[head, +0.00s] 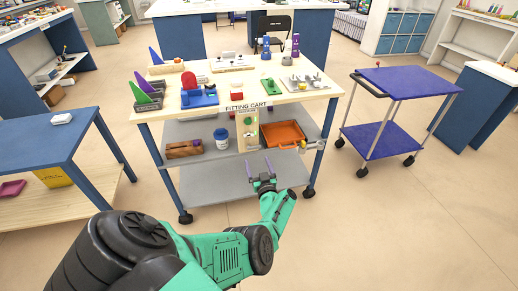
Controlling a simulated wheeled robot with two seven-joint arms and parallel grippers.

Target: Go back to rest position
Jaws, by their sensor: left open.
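My left arm comes in from the lower left, and its gripper (259,170) is open and empty. It is in front of the fitting cart (190,116), which has a wooden top and grey shelves. In the picture the fingers overlap the cart's shelf area; I cannot tell how far they are from it. My right gripper is not in view.
A purple cart (411,80) stands at right, a blue table (46,137) at left. The floor at lower right is clear.

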